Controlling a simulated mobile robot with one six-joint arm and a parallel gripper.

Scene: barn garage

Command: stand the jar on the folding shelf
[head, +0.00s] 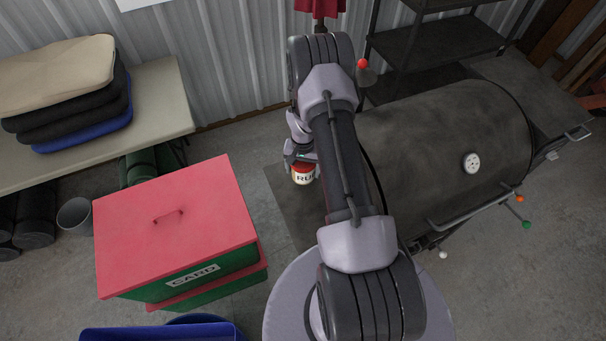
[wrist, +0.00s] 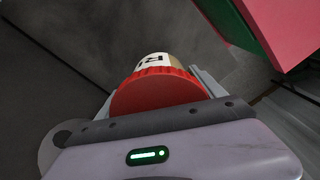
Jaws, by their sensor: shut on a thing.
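The jar (head: 304,175) has a red lid and a pale label with dark letters, partly read as "RU". My gripper (head: 301,160) is shut on it and holds it left of my forearm in the head view. In the wrist view the red lid of the jar (wrist: 158,92) faces the camera between the two fingers. A dark flat plate (head: 285,198) at the left end of the barrel grill looks like the folding shelf. The jar shows over its upper part; the gap between them cannot be told. My arm hides part of the plate.
The black barrel grill (head: 440,130) stands right of my arm. A green box with a red lid (head: 170,225) marked "CARD" stands left of the plate. Dark shelving (head: 440,40) stands behind the grill.

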